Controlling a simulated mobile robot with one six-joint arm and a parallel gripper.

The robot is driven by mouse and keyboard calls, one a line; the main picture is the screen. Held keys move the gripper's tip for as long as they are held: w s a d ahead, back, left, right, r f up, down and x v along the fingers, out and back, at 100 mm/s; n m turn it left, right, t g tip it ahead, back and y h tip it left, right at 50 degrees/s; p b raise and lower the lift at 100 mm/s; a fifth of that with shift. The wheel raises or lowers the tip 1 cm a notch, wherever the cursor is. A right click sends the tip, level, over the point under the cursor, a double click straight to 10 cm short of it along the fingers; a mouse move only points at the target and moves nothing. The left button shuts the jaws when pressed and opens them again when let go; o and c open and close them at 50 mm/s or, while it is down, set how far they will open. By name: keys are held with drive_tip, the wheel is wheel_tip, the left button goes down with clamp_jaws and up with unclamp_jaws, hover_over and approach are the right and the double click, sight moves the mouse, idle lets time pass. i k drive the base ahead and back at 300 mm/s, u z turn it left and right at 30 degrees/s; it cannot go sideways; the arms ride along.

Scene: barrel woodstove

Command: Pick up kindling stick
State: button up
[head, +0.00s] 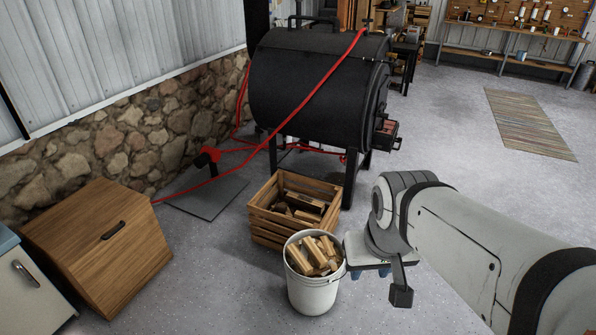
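Light-coloured kindling sticks (314,255) stand bunched in a white bucket (314,293) on the floor, in the lower middle of the head view. Several stick ends rise above the rim. My gripper (385,285) hangs at the end of my arm, just right of the bucket and apart from the sticks in the picture. Its fingers are partly hidden by its own body, so I cannot tell whether it is open or shut. I see no stick in it.
A wooden crate (263,222) of darker wood pieces stands behind the bucket. The black barrel stove (305,90) with red hoses (300,103) is beyond it. A wooden cabinet (105,240) stands at left. The grey floor (460,140) at right is mostly open.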

sight(300, 215)
drive_tip(key=z, duration=1.15)
drive_tip(key=i, duration=4.35)
drive_tip(key=u, duration=2.75)
